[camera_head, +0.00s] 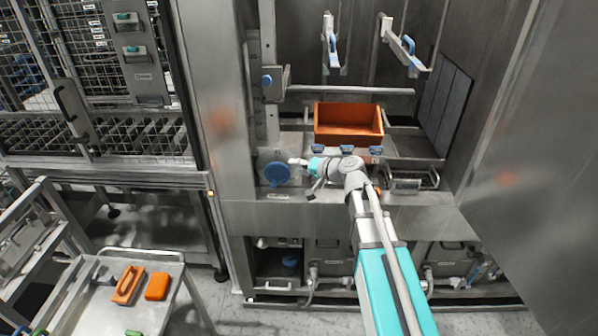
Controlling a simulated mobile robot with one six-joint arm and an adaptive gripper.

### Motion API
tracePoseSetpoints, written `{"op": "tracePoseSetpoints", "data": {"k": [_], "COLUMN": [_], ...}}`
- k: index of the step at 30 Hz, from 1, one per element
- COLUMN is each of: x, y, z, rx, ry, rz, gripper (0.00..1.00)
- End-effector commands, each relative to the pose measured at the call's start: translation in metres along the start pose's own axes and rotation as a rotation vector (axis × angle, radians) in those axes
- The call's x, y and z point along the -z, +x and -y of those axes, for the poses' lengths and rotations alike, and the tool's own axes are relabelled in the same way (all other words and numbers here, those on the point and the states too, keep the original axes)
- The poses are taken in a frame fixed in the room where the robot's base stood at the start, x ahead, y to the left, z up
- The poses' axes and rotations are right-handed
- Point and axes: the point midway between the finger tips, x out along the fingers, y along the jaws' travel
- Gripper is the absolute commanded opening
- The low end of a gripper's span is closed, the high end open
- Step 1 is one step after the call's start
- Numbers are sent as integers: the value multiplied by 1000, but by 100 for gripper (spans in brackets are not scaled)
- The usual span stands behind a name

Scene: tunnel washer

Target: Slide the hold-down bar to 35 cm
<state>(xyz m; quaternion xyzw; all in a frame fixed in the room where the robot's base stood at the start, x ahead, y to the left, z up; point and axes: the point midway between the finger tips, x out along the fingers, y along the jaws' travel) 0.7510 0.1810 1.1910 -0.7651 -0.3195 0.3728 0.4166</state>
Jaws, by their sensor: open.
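The hold-down bar (350,91) is a grey horizontal rail across the washer chamber, above an orange crate (348,136). At its left end is a metal slide block (272,88) with a blue knob (267,79), beside an upright plate on the left wall. The scale marks are too small to read. My gripper (293,161) is open, small in view, at the chamber's front, below and slightly right of the blue knob and apart from it. It is close to a round blue dial (277,175) on the front panel. My wrist covers part of that panel.
Several small blue knobs (317,149) line the front ledge below the crate. Two hanging arms with blue handles (409,44) are above the bar. A wire basket (412,180) is right of my wrist. A cart (120,310) with orange items stands lower left.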

Motion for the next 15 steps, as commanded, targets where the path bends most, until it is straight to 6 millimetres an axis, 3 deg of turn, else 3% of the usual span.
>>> {"op": "tracePoseSetpoints", "data": {"k": [15], "x": [-8], "y": [-3], "z": [-7], "rx": [-33], "ry": [-17], "rz": [26], "gripper": [54]}}
